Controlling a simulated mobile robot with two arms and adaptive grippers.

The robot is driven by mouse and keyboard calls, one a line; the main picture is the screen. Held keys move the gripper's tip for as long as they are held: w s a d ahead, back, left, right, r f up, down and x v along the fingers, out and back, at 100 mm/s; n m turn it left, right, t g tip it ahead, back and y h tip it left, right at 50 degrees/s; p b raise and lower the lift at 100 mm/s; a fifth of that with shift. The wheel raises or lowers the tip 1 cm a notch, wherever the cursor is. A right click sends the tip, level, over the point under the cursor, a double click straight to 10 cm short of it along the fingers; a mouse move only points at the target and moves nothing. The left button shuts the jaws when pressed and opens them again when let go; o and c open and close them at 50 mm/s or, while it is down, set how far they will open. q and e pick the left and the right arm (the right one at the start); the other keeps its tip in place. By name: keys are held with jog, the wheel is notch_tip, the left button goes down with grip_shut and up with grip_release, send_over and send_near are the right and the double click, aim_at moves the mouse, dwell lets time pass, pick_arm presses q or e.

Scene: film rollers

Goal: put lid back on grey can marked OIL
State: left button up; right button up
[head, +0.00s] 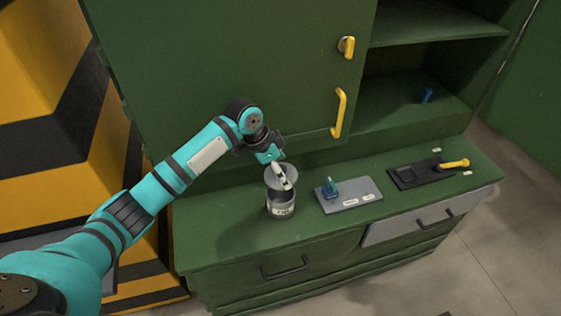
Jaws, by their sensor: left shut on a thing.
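The grey can (281,207) stands upright on the green cabinet top, with a white label on its front whose letters are too small to read surely. A round grey lid (273,181) is tilted just above the can's mouth. My left gripper (282,173) is shut on the lid from above. The dark opening of the can shows below the lid, so the lid is not flat on the rim. I cannot tell whether the lid's edge touches the can. My right gripper is not in view.
Farther right is a black plate (408,177) with a yellow handle (455,163). A cupboard door with a yellow handle (339,112) stands behind. The counter front left is clear.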

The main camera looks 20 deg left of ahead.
pick_arm(q)
jog(key=shift+f+b, duration=0.7)
jog(key=shift+b, duration=0.05)
jog(key=shift+f+b, duration=0.3)
jog(key=shift+b, duration=0.05)
jog(key=shift+f+b, duration=1.6)
jog(key=shift+f, duration=0.6)
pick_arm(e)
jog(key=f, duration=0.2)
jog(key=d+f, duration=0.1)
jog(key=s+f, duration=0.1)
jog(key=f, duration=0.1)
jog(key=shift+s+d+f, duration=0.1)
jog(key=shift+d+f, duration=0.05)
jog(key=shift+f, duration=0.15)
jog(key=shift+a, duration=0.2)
pick_arm(q)
jog(key=shift+r+p, duration=0.1)
jog(key=shift+p, duration=0.6)
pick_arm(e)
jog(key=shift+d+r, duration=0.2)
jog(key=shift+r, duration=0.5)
pick_arm(q)
jog(key=shift+f+p, duration=0.2)
jog(key=shift+p, duration=0.25)
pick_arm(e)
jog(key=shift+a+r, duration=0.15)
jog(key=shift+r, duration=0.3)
